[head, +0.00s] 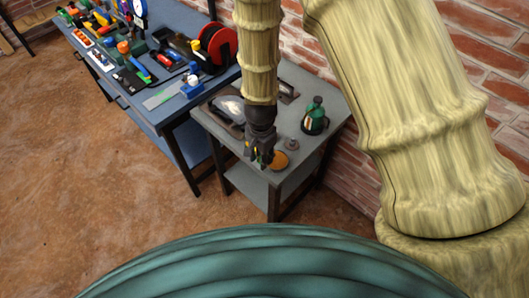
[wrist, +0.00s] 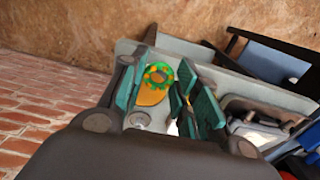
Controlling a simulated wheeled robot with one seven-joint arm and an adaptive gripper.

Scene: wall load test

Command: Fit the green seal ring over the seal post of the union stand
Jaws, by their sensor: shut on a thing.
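My gripper (head: 262,158) points down over the front part of a small grey table. In the wrist view its teal fingers (wrist: 160,82) stand well apart, with the green seal ring (wrist: 158,70) between their tips. The ring is green with orange-yellow showing in and around it. A round orange piece (head: 280,160) lies just below and beside the gripper; it also shows under the ring in the wrist view (wrist: 150,96). I cannot clearly make out the union stand or its seal post, nor whether the ring touches the orange piece.
A small grey round part (head: 291,144) and a green-and-black pot-like object (head: 315,118) stand on the grey table (head: 329,99). A clear-topped dark item (head: 228,108) lies at its left. A blue bench (head: 75,46) with many tools adjoins it; a brick wall is behind.

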